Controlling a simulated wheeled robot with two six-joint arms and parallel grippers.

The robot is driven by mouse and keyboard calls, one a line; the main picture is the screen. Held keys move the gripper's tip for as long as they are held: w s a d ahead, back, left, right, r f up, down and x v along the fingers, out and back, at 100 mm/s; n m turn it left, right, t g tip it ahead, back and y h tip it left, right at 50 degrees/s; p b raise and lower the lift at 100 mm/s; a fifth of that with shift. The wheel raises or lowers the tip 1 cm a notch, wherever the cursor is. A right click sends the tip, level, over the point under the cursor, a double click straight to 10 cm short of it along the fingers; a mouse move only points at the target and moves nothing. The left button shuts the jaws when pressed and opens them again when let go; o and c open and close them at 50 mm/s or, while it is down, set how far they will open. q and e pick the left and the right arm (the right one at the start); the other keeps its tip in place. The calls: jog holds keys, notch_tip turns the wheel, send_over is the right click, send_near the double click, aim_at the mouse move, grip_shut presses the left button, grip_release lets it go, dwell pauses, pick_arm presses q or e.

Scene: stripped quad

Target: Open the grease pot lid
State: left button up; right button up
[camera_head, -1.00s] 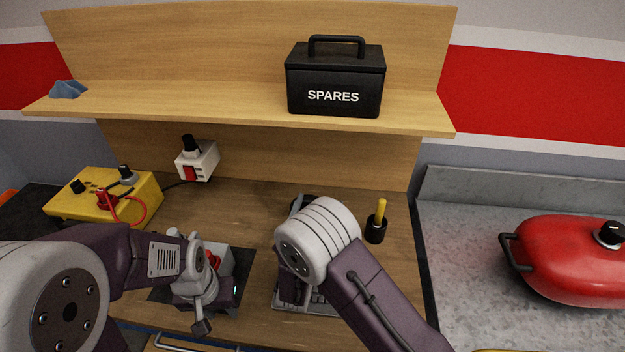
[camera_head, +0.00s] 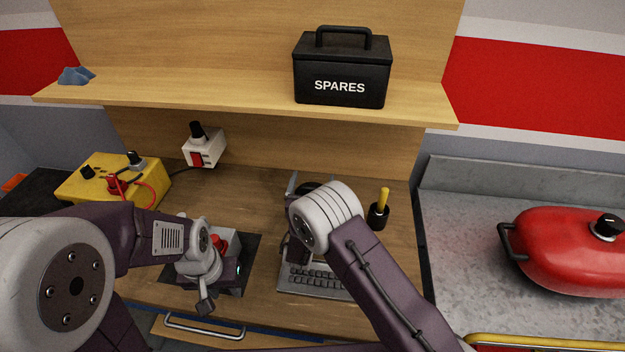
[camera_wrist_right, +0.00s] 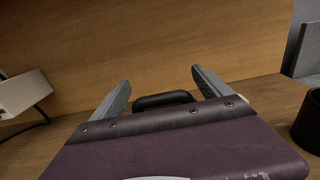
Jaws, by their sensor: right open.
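No lid is clearly recognisable as the grease pot's. A black arched handle (camera_wrist_right: 163,99) shows in the right wrist view, between my fingers and apart from both. In the head view a dark rounded thing (camera_head: 309,187) is partly hidden behind my right wrist; it may be the same object. My right gripper (camera_wrist_right: 160,80) is open, with one finger on each side of the handle. A small black pot (camera_head: 378,215) with a yellow stick stands to its right. My left gripper (camera_head: 205,300) is low over the left of the bench; its fingers cannot be made out.
A keyboard-like device (camera_head: 318,281) lies below my right wrist. A yellow box (camera_head: 110,188) and a white switch box (camera_head: 204,147) are at left. The SPARES box (camera_head: 342,70) is on the shelf. A red lidded vessel (camera_head: 560,250) stands on the grey counter.

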grip_shut()
jog(key=shift+w+r+g+p, duration=0.25)
jog(key=shift+r+g+p, duration=0.25)
jog(key=shift+p, duration=0.45)
jog(key=shift+w+d+r+g+y+p, duration=0.15)
jog(key=shift+w+g+p, duration=0.1)
jog(key=shift+g+p, duration=0.35)
jog(key=shift+w+r+g+y+p, duration=0.2)
jog(key=shift+g+p, duration=0.2)
jog(key=shift+p, duration=0.25)
jog(key=g+p, duration=0.1)
jog(key=w+g+p, duration=0.1)
jog(key=p, duration=0.1)
jog(key=shift+d+r+g, duration=0.1)
jog(key=shift+g, duration=0.2)
pick_arm(q)
notch_tip(320, 180, up, 9)
jog(key=p, duration=0.1)
jog(key=shift+p, duration=0.3)
pick_arm(e)
jog(key=shift+w+f+g+y, duration=0.2)
jog(key=shift+w+g+y, duration=0.15)
jog(key=shift+g, duration=0.25)
grip_release()
jog(key=shift+f, duration=0.1)
